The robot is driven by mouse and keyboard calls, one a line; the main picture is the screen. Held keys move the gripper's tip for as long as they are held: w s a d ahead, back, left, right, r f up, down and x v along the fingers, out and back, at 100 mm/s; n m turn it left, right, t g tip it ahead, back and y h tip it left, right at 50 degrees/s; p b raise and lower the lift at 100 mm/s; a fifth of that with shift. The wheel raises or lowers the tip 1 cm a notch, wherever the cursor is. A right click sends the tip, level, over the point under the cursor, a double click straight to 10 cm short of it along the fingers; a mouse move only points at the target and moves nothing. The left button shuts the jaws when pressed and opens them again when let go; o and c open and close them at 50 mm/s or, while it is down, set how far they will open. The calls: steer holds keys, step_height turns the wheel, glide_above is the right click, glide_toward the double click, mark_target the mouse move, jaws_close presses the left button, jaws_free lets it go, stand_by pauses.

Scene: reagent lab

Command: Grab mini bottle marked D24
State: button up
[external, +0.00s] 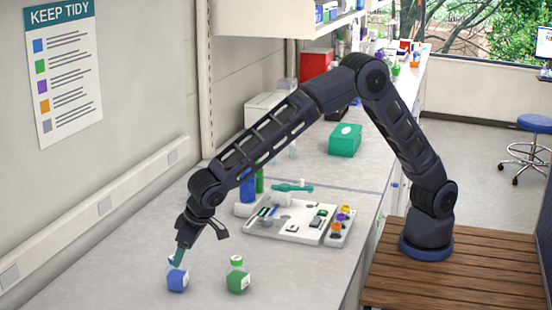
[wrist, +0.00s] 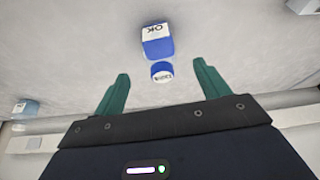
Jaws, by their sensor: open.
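A small blue bottle (external: 177,279) with a white label stands on the bench at the lower front in the external view. A green bottle (external: 238,280) stands to its right. My gripper (external: 200,247) is open, pointing down above and beside the blue bottle. One fingertip overlaps the blue bottle's top in the picture; I cannot tell if they touch. In the wrist view a blue bottle (wrist: 158,48) with a marked white label and a marked cap lies ahead, between the two green fingers of my gripper (wrist: 161,72).
A white tray (external: 262,232) with small tools and several coloured caps lies farther back on the bench. A green box (external: 345,140) stands behind it. The wall with its rail (external: 105,205) runs along the left. A pale blue item (wrist: 25,107) shows at left in the wrist view.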

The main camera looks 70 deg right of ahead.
mark_target(176, 272)
steer(key=x, duration=0.8)
steer(key=shift+w+f, duration=0.15)
steer(key=shift+f, duration=0.2)
steer(key=c, duration=1.1)
steer(key=shift+c, duration=0.2)
